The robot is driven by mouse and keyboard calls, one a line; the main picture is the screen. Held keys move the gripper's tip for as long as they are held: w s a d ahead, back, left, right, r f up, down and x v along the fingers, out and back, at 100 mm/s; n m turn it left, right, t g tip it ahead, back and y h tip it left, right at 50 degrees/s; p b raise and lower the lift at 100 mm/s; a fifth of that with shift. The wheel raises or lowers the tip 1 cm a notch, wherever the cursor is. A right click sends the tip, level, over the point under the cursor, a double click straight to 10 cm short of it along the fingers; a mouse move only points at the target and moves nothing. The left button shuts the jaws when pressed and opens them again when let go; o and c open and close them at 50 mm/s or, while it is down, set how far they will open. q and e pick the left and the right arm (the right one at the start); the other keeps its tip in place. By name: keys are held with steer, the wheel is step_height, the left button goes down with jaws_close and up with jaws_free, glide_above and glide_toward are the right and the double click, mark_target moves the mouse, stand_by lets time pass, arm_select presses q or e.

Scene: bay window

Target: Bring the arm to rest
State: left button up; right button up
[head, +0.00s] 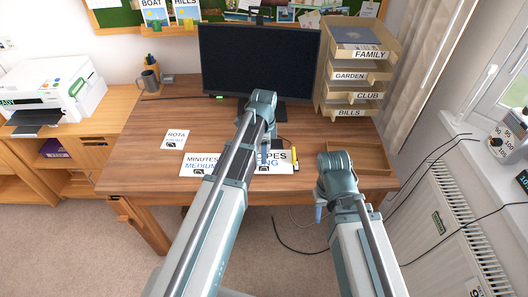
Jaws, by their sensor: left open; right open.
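My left arm reaches up over the middle of the wooden desk and bends down at its end. My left gripper (264,156) hangs above the papers, small and partly hidden by my own arm. It is open, and I see nothing held in it. My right arm rises at the lower right and bends near the desk's front edge. My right gripper (319,213) points down in front of that edge, mostly hidden behind the wrist. It is open and looks empty.
The desk (145,125) carries a monitor (258,58), a labelled letter-tray stack (352,75), a shallow wooden tray (375,172), a ROTA card (175,139) and a MINUTES card (195,160). A printer (55,90) stands left. A radiator (455,235) is right. Carpet lies in front.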

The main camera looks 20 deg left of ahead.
arm_select(q)
steer(key=s+d+n, duration=0.5)
steer(key=s+d, duration=0.1)
steer(key=s, duration=0.3)
steer(key=s+d+n+y, duration=0.1)
steer(key=s+d+n, duration=0.4)
steer(key=s, duration=0.5)
steer(key=shift+d+n, duration=0.4)
steer(key=shift+n, duration=0.2)
